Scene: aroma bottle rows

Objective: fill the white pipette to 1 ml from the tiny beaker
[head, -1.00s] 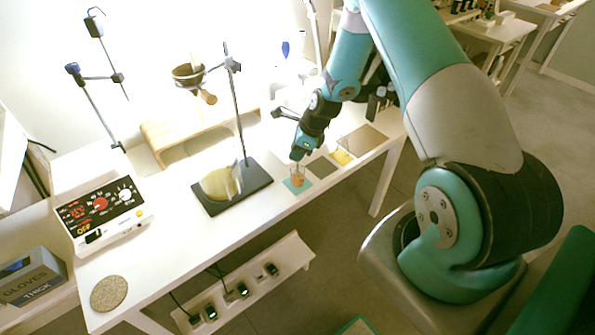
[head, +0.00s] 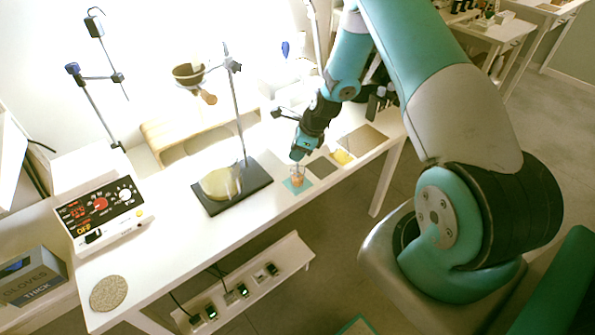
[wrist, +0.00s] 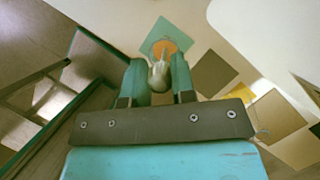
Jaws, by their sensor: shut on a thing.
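The tiny beaker (head: 297,181), with orange liquid, stands on a small teal mat (head: 287,186) near the table's front edge. My gripper (head: 299,158) is directly above it, pointing down. In the wrist view my gripper (wrist: 158,76) is shut on the white pipette (wrist: 157,77), its pale bulb between the two teal fingers. The pipette points at the orange liquid of the beaker (wrist: 165,46). I cannot tell whether the tip is in the liquid, nor how much the pipette holds.
Right of the beaker lie a grey mat (head: 322,167) and a yellow item (head: 342,157). To the left are a dark stand base (head: 255,186) with a pale round vessel (head: 220,183), a white control box (head: 105,214) and a cork disc (head: 109,293). The front table strip is clear.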

